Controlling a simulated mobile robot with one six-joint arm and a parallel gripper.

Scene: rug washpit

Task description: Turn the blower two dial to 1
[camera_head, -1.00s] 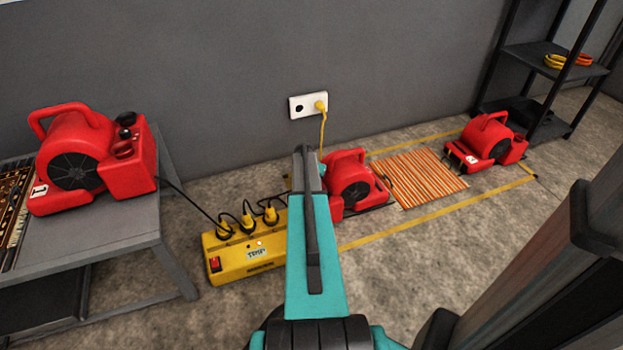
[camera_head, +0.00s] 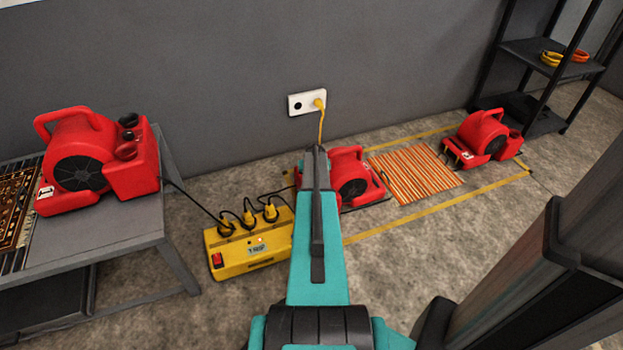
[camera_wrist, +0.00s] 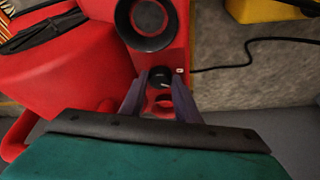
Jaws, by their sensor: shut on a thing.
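The middle red blower (camera_head: 352,181) stands on the floor beside the yellow power strip, partly hidden by my arm. It fills much of the wrist view (camera_wrist: 75,75). There, my gripper (camera_wrist: 160,88) is shut on its small black dial (camera_wrist: 160,76), with one finger on each side. The dial sits between a large dark round opening and a red knob-like part. Its pointer and markings are too small to read. No number label shows on this blower. In the head view my gripper and the dial are hidden behind my arm.
Another red blower (camera_head: 90,165) stands on the grey table (camera_head: 135,215) at left, and a third (camera_head: 485,138) stands on the floor at right. A striped rug (camera_head: 413,174) lies between the floor blowers. Cables run to the yellow power strip (camera_head: 250,255). A black shelf (camera_head: 540,60) stands at back right.

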